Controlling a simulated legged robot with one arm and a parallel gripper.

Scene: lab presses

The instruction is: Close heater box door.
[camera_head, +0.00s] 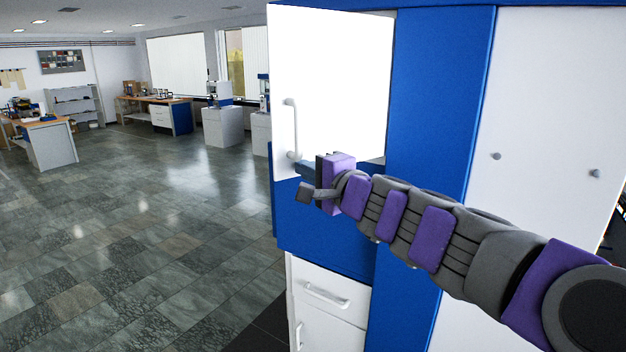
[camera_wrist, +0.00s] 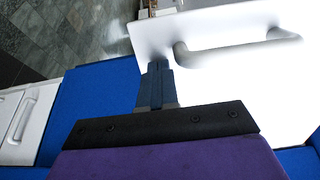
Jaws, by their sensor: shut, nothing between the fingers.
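The heater box door (camera_head: 283,70) is a white panel on a blue cabinet (camera_head: 325,230), with a vertical white handle (camera_head: 290,125) near its left edge. Its face is very bright, so how far it stands open is hard to tell. My gripper (camera_head: 303,168) is at the door's lower part, just below the handle. In the wrist view, the shut, empty fingers (camera_wrist: 156,75) point at the lower part of the white door (camera_wrist: 150,36). The handle (camera_wrist: 230,48) lies beside the fingertips, outside the fingers. Contact with the door cannot be told.
White drawers (camera_head: 330,293) with handles sit below the blue part. A tall white cabinet (camera_head: 540,110) with round knobs stands to the right, behind my arm. The tiled floor (camera_head: 140,230) on the left is open. Benches (camera_head: 160,110) stand far back.

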